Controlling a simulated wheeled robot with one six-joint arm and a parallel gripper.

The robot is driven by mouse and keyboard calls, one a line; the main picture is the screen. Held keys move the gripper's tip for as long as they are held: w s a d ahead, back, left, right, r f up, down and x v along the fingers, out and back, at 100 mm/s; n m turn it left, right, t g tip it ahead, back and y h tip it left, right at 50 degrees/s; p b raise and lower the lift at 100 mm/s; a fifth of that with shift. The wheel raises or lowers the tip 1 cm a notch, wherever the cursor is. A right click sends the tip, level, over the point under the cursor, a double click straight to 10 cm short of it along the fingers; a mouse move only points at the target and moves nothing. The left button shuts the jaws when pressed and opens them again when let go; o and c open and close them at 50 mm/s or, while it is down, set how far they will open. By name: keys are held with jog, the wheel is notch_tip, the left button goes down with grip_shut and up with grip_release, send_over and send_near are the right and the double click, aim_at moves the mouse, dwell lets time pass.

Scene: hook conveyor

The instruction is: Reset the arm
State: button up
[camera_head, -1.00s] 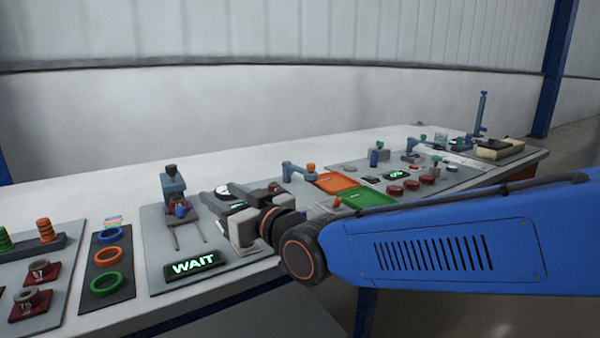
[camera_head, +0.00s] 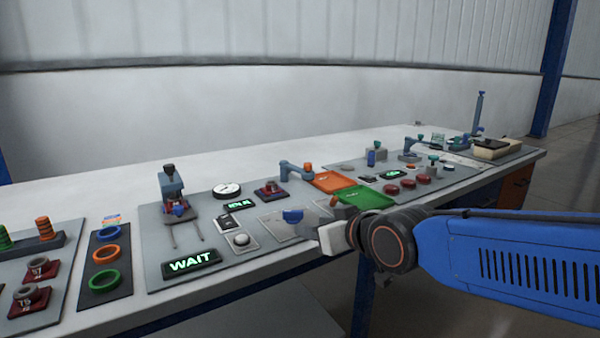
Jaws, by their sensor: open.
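My gripper (camera_head: 318,229) is at the end of my blue arm, over the front part of the table right of the WAIT display. Its grey jaws point left and are seen from the side. No held object can be made out between them. A small blue piece (camera_head: 293,216) shows just beyond the jaws, near a light grey plate (camera_head: 285,228). I cannot tell whether the piece touches the gripper.
The white table (camera_head: 100,194) holds a lit WAIT display (camera_head: 191,262), a round gauge (camera_head: 227,190), an orange tray (camera_head: 334,182) and a green tray (camera_head: 366,196). Coloured rings (camera_head: 104,280) lie at left. Open air lies before the table's front edge.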

jog(key=s+d+f+m+g+h, duration=0.1)
jog(key=s+d+f+m+h, duration=0.15)
jog(key=d, duration=0.45)
jog(key=s+d+f+m+g+h, duration=0.15)
jog(key=s+d+f, duration=0.25)
jog(key=d, duration=0.4)
jog(key=s+d+f+m+g+h, duration=0.1)
jog(key=s+d+f+g, duration=0.1)
jog(key=s+d, duration=0.3)
jog(key=s+d+f+m+g+h, duration=0.1)
jog(key=s+d+f+g, duration=0.1)
jog(key=s+d+f, duration=0.3)
jog(key=s, duration=0.4)
jog(key=shift+d+h, duration=0.2)
jog(key=shift+h, duration=0.2)
